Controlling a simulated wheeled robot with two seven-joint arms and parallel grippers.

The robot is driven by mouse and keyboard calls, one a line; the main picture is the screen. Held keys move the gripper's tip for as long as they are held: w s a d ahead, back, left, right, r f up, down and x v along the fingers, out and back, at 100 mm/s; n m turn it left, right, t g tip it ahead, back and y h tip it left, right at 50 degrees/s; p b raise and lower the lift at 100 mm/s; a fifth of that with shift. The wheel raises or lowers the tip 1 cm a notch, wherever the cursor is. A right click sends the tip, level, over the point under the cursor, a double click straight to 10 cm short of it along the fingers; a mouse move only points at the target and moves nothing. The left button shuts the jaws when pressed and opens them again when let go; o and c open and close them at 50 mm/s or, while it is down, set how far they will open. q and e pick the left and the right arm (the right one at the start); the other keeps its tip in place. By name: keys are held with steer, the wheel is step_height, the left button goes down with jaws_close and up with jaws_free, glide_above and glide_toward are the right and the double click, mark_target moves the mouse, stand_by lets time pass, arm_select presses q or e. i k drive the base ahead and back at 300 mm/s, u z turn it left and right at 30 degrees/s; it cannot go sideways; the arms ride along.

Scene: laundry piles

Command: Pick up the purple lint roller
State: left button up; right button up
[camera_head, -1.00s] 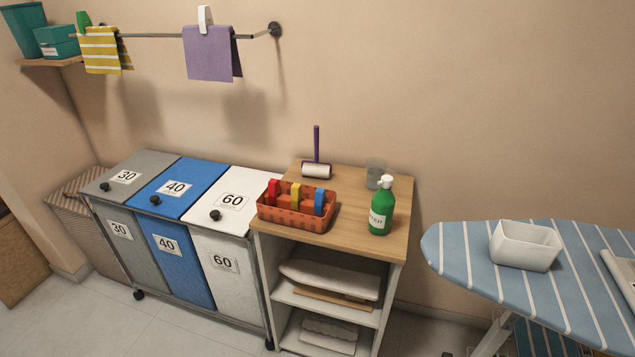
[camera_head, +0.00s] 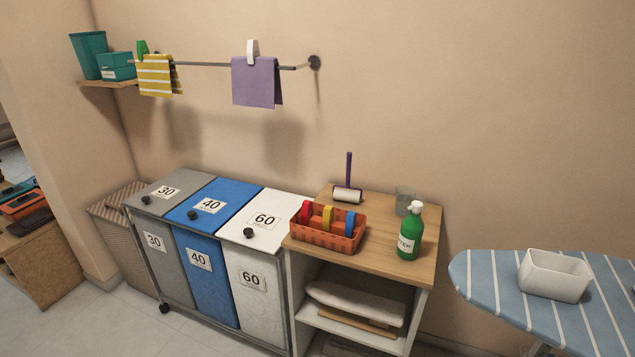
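The purple lint roller (camera_head: 348,182) stands on the wooden top of a shelf unit (camera_head: 385,262), near the wall. Its purple handle points up and its white roll lies at the bottom. An orange basket (camera_head: 325,243) with red, yellow and blue items stands in front of it. Neither of my grippers shows in the head view.
A green bottle (camera_head: 410,232) and a clear glass (camera_head: 404,200) stand right of the roller. Lidded bins (camera_head: 255,222) stand left of the unit. An ironing board (camera_head: 497,283) with a white tub (camera_head: 555,275) is at the right. A rail (camera_head: 215,65) hangs above.

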mark_target(340, 194)
steer(key=z, duration=0.3)
steer(key=i, duration=1)
steer(key=z, duration=0.65)
